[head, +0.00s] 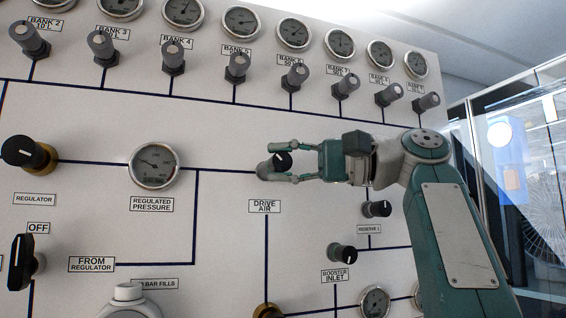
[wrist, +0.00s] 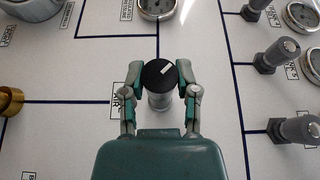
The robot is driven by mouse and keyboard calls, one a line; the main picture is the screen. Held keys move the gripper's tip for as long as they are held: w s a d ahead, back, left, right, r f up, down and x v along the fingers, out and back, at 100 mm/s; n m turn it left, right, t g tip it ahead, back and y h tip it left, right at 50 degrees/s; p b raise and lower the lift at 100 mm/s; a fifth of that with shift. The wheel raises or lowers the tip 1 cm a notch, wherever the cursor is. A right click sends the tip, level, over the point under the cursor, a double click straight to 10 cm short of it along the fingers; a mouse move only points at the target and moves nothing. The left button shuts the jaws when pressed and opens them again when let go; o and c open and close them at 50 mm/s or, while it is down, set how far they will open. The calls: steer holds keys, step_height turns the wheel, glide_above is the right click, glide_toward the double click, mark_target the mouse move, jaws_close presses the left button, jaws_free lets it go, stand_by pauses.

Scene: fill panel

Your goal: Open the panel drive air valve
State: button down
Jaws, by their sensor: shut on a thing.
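The drive air valve knob (head: 283,161) is black with a white pointer mark and sits on the white panel, above the "DRIVE AIR" label (head: 265,206). My gripper (head: 281,161) has its two fingers around the knob, one above and one below in the head view. In the wrist view the gripper (wrist: 159,80) has a finger at each side of the round black knob (wrist: 158,75). The knob's white mark points up and to the right there. The fingers hide the knob's edges, and the label is partly covered by the left finger.
The regulated pressure gauge (head: 154,166) is left of the knob, with the regulator knob (head: 28,153) farther left. The reserve 1 knob (head: 377,209) and booster inlet knob (head: 342,252) sit below my arm. Several bank valves (head: 237,68) and gauges line the panel's top.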

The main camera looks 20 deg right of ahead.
steer(key=shift+w+f, duration=0.1)
steer(key=shift+f, duration=0.1)
steer(key=shift+c, duration=1.7)
jaws_free()
steer(key=shift+a+r, duration=0.1)
steer(key=shift+m+t+y, duration=0.3)
steer(key=shift+m+y, duration=0.1)
steer(key=shift+y, duration=0.3)
